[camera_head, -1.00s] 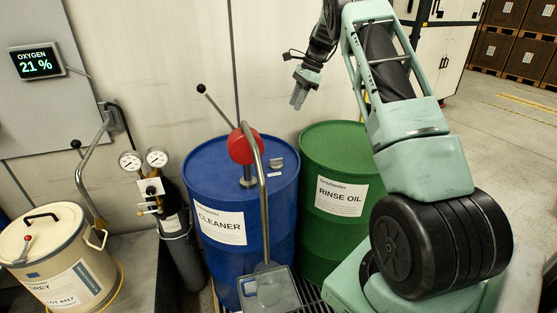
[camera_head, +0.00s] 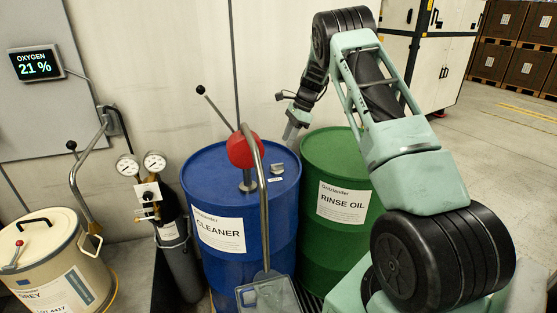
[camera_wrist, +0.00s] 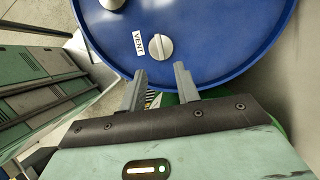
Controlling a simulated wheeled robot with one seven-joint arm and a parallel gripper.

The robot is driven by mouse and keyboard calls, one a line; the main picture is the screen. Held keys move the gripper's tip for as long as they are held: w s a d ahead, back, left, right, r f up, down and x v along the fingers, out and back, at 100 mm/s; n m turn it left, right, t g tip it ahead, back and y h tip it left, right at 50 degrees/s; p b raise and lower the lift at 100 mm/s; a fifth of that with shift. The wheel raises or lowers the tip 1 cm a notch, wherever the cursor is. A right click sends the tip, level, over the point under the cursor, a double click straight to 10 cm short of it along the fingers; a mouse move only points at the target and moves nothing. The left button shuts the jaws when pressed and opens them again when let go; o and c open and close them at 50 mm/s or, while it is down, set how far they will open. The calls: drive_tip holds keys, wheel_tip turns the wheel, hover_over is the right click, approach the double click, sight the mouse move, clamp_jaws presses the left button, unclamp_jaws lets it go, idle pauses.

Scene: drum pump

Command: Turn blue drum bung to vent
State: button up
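The blue drum (camera_head: 225,185) stands at the centre of the head view, labelled CLEANER. Its grey bung (camera_head: 278,168) sits on the lid behind the pump spout. In the wrist view the bung (camera_wrist: 159,46) is a round disc with a raised grip bar, beside a white VENT tag (camera_wrist: 138,43). My gripper (camera_head: 291,132) is above the far right edge of the drum. In the wrist view my gripper (camera_wrist: 160,75) is open, its two fingers apart and nothing between them. The fingertips appear over the drum's rim, short of the bung.
A red pump (camera_head: 243,150) with a lever and a curved steel spout rises from the blue drum's lid. A green RINSE OIL drum (camera_head: 335,180) stands close on the right. A clear container (camera_head: 268,296) is below the spout. Wall panels are behind.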

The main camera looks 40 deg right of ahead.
sight(279, 164)
drive_tip(key=p+x, duration=0.2)
drive_tip(key=x, duration=0.8)
drive_tip(key=shift+f, duration=0.15)
clamp_jaws()
